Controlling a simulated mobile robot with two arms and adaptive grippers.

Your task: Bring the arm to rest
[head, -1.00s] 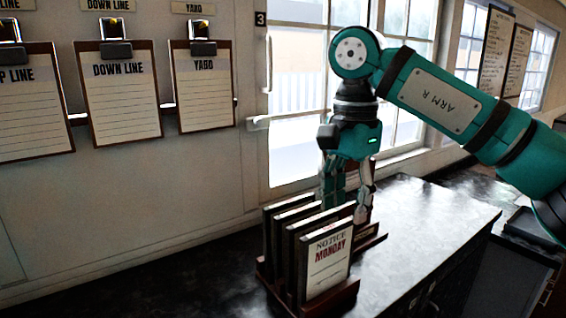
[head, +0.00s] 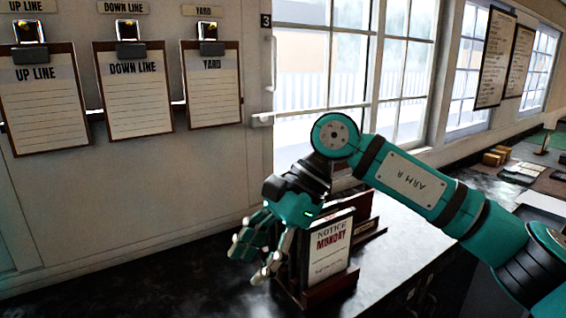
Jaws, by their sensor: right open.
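My right gripper (head: 254,258) is open and empty at the end of my teal right arm (head: 408,187), which comes in from the right. Its fingers point down and to the left. In the picture it overlaps the left part of a wooden rack (head: 330,289) on the dark counter. A framed notice reading "NOTICE MONDAY" (head: 331,250) stands in the front of the rack. The gripper hides the rack's left side, and I cannot tell whether it touches the rack. My left gripper is not in view.
Clipboards marked Up Line (head: 44,104), Down Line (head: 136,95) and Yard (head: 213,88) hang on the wall. The counter (head: 392,243) is clear right of the rack. Small boxes (head: 495,157) and papers lie at the far right. Windows (head: 320,70) line the back.

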